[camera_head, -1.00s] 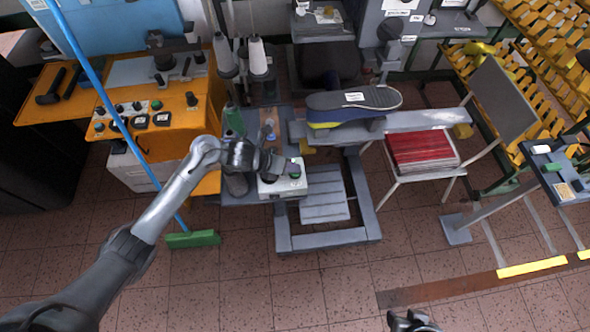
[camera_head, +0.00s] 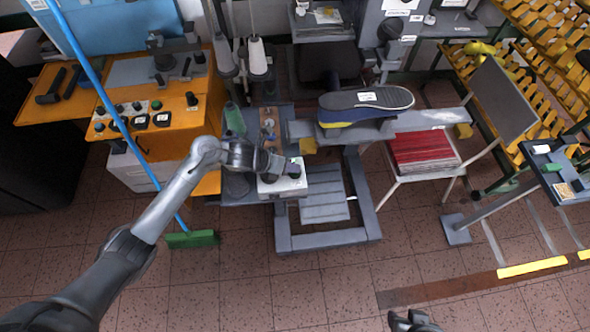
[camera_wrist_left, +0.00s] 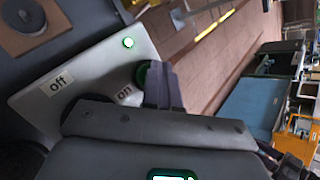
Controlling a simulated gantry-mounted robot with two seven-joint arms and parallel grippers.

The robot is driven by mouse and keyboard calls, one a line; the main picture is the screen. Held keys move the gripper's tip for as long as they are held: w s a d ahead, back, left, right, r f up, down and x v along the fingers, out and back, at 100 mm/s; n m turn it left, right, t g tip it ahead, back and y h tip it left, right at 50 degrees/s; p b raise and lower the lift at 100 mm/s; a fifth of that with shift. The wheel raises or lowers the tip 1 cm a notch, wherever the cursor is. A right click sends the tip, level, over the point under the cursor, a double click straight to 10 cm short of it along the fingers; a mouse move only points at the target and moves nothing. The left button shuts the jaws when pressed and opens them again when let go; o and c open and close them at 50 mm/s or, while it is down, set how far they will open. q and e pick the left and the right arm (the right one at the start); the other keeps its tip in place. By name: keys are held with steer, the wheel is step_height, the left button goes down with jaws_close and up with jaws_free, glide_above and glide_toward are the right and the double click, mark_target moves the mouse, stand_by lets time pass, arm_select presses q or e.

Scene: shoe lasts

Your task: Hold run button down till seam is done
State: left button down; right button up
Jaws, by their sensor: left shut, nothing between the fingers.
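A pale control box (camera_head: 283,187) sits below the bench's front edge. In the left wrist view, the box (camera_wrist_left: 85,65) carries labels reading "off" and "on" and a lit green lamp (camera_wrist_left: 128,42). The green button (camera_wrist_left: 143,74) by "on" is partly hidden behind my left fingers. My left gripper (camera_head: 291,169) is shut and empty, with its fingertips (camera_wrist_left: 164,85) at that button; I cannot tell how far it is pressed. A dark-soled shoe (camera_head: 366,99) with a white label lies on the grey arm. My right gripper (camera_head: 412,322) shows only partly at the bottom edge.
Thread cones (camera_head: 257,56) stand behind the box. An orange control cabinet (camera_head: 170,122) stands left, with a blue-handled green broom (camera_head: 191,239) before it. A chair holding red sheets (camera_head: 423,150) stands right. The front floor is clear.

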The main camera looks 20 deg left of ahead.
stand_by(0.5)
arm_select(q)
steer(key=shift+r, duration=0.1)
steer(key=shift+r+p, duration=0.6)
steer(key=shift+r, duration=0.35)
step_height(320, 180, up, 5)
steer(key=p, duration=0.3)
stand_by(2.3)
